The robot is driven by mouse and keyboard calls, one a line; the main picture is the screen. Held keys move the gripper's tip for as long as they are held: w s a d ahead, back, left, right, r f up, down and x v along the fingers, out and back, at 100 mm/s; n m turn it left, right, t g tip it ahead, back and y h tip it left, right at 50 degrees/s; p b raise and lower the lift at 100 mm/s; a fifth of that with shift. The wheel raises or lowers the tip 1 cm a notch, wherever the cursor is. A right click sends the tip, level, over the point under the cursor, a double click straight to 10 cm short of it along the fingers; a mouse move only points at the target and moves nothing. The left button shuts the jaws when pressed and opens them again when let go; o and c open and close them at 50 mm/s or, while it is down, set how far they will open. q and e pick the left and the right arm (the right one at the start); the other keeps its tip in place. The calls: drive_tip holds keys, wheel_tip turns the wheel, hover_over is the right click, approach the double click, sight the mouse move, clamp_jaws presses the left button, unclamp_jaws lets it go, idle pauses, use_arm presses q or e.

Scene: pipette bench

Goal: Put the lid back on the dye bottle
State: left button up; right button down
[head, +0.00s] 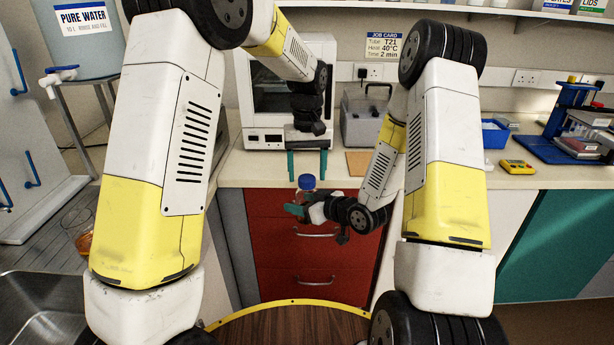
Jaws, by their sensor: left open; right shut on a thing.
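The dye bottle (306,195) is small and stands upright in front of the red drawers, just off the bench's front edge. A blue lid (306,180) shows on its top; whether it is fully seated is too small to tell. My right gripper (300,209) is shut on the bottle low down, coming in from the right, and hides its lower part. My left gripper (307,166) points down above the bottle. Its two teal fingers are apart, with nothing between them, and the lid is just below their tips.
A white oven-like machine (265,100) stands on the bench behind my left gripper. A grey lidded box (362,128) and a tan mat (356,163) are right of it. A blue tray (494,134) and a yellow meter (517,167) lie farther right. Red drawers (308,265) are below.

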use_arm(q)
drive_tip(key=shift+r, duration=1.5)
drive_tip(key=shift+c, duration=0.4)
drive_tip(key=shift+r+m, duration=0.6)
drive_tip(key=shift+r, duration=1.15)
drive_tip(key=shift+f, duration=0.1)
drive_tip(key=shift+f, duration=3.95)
